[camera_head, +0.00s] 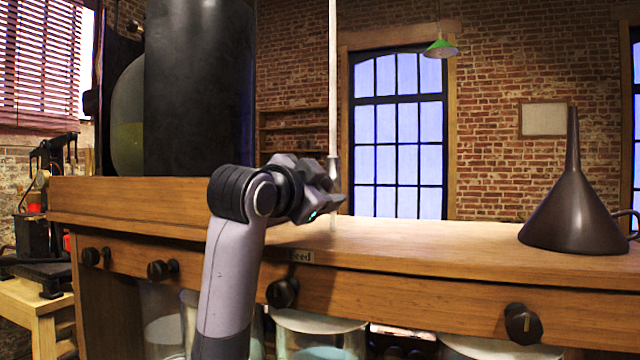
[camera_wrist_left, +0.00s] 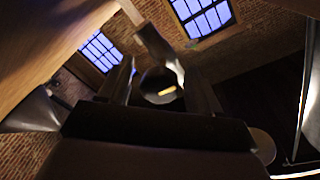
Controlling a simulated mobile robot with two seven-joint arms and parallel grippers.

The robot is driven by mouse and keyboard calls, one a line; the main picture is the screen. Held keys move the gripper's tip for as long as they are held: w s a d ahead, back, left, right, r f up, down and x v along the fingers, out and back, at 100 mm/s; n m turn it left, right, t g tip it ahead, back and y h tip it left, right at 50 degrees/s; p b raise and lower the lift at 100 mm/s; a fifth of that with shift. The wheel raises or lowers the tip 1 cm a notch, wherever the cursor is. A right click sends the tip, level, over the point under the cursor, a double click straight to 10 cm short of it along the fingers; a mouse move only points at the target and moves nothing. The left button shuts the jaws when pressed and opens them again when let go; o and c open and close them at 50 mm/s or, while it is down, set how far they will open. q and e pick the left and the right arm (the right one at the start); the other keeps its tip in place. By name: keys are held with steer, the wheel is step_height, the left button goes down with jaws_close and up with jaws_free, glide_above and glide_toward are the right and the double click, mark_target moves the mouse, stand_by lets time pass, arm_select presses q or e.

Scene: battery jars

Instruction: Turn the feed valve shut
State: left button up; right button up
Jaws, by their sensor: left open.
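The feed valve is a dark round knob (camera_head: 282,292) on the front of the wooden shelf, just under a small "Feed" label (camera_head: 301,256) in the head view. My left gripper (camera_head: 335,190) is open, above the shelf top, up and to the right of the feed knob and apart from it. My left forearm comes up just left of the knob. In the wrist view the two fingers (camera_wrist_left: 160,95) stand apart; a dark round shape with a yellow mark shows between them, and I cannot tell what it is. My right gripper is not in view.
Other dark knobs (camera_head: 162,269) (camera_head: 523,325) line the shelf front. Glass jars (camera_head: 320,338) stand below. A black cylinder (camera_head: 200,85) stands at left, a dark funnel (camera_head: 573,215) at right. A thin pale upright rod (camera_head: 333,80) shows by my gripper. The shelf top between rod and funnel is clear.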

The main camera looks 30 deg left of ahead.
arm_select(q)
steer(key=shift+c, duration=0.3)
steer(key=c, duration=1)
steer(key=shift+o, duration=0.2)
steer(key=m, duration=0.4)
steer(key=shift+a, duration=0.1)
steer(key=m, duration=0.4)
steer(key=shift+m+g, duration=0.4)
steer(key=m, duration=0.4)
steer(key=shift+g+y, duration=0.3)
steer(key=shift+m+y, duration=0.4)
steer(key=shift+m, duration=1.6)
